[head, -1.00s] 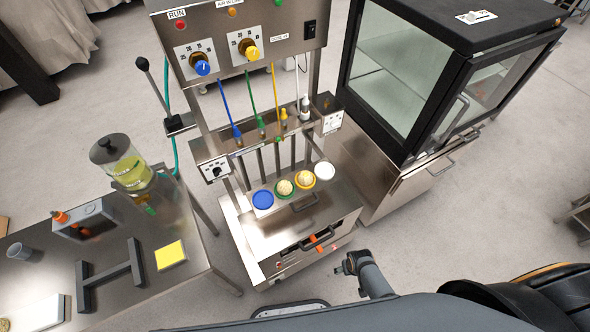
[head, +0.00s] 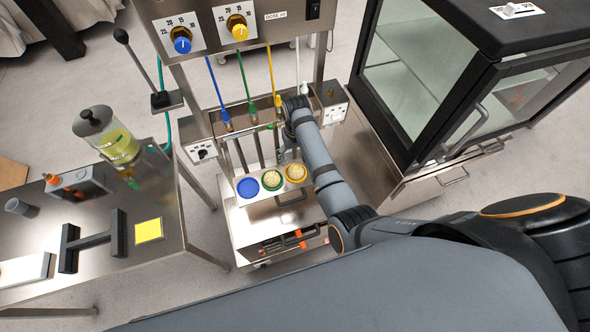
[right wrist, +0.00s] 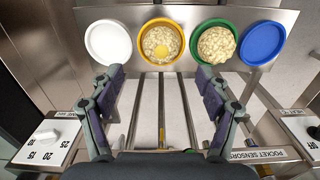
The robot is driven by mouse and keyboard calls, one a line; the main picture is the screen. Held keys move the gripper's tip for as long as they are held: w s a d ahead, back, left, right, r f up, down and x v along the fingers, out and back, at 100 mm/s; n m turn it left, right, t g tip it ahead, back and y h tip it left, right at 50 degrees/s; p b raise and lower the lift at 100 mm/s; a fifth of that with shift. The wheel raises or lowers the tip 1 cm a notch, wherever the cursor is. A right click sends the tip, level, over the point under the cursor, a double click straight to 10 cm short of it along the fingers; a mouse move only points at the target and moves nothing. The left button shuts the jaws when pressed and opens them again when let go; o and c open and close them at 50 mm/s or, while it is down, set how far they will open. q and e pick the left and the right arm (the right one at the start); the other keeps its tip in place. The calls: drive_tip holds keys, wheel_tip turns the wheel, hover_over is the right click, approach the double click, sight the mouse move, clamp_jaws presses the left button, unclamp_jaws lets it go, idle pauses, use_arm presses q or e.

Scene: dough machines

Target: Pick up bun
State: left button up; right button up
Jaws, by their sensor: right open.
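A pale lumpy bun (head: 272,180) sits in the green-rimmed dish, also seen in the right wrist view (right wrist: 216,44). The yellow-rimmed dish (head: 296,183) holds another pale, crumbly round (right wrist: 162,42) with a yellow spot in the middle. My right gripper (right wrist: 162,82) is open and empty, its fingers apart and short of the row of dishes in the right wrist view. In the head view my right gripper (head: 292,108) is at the machine's nozzle row, mostly hidden by its own arm. My left gripper is not in view.
The blue dish (head: 248,188) and white dish (right wrist: 107,42) are empty; my arm hides the white one in the head view. Colored nozzles (head: 253,108) hang above. A glass cabinet (head: 420,60) stands right, and a side table (head: 180,225) left.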

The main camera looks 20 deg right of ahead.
sight(296, 168)
wheel_tip(296, 168, down, 3)
drive_tip(key=shift+w+r, duration=0.1)
drive_tip(key=f, duration=0.4)
drive_tip(key=shift+s+a+f, duration=0.1)
drive_tip(key=shift+s+a, duration=0.05)
drive_tip(key=shift+s, duration=0.05)
drive_tip(key=shift+w+f, duration=0.1)
drive_tip(key=shift+f, duration=0.45)
drive_tip(key=c, duration=1.3)
drive_tip(key=shift+r, duration=0.15)
